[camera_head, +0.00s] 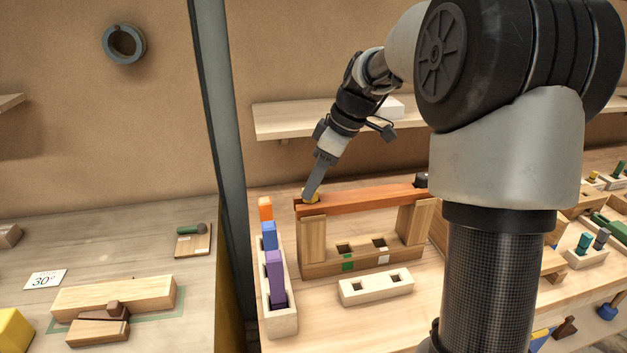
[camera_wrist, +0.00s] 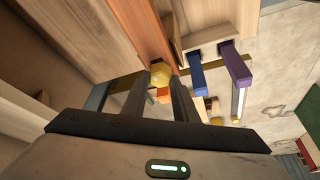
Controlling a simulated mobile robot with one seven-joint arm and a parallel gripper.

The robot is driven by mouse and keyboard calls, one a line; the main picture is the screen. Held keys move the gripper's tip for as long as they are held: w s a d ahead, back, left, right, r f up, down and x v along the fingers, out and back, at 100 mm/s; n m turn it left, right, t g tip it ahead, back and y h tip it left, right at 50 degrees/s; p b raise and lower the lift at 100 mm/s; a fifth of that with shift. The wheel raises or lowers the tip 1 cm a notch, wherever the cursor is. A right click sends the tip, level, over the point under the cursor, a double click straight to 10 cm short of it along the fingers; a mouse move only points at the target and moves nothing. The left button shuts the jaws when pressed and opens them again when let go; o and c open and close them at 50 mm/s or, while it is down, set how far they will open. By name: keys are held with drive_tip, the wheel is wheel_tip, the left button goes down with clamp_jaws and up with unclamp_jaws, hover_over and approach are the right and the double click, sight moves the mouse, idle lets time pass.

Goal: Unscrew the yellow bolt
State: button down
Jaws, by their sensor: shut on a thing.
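The yellow bolt (camera_head: 310,196) sits at the left end of the reddish wooden beam (camera_head: 365,196), which lies across two upright wooden blocks. My gripper (camera_head: 308,196) comes down onto the bolt from above, tilted. In the wrist view the yellow round bolt head (camera_wrist: 161,76) shows between the tips of my gripper (camera_wrist: 163,75), which is shut on it. The lower part of the bolt is hidden. A dark bolt (camera_head: 421,180) sits at the beam's right end, partly hidden by my arm.
A pale rack (camera_head: 281,322) with orange, blue and purple pegs stands just left of the beam's frame. A low pale block (camera_head: 376,287) with two square holes lies in front. A shelf (camera_head: 285,120) runs behind my gripper. A dark post (camera_head: 224,140) stands at the left.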

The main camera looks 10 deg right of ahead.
drive_tip(key=shift+w+r+n+g, duration=0.15)
drive_tip(key=shift+n+g, duration=0.25)
drive_tip(key=shift+n, duration=0.7)
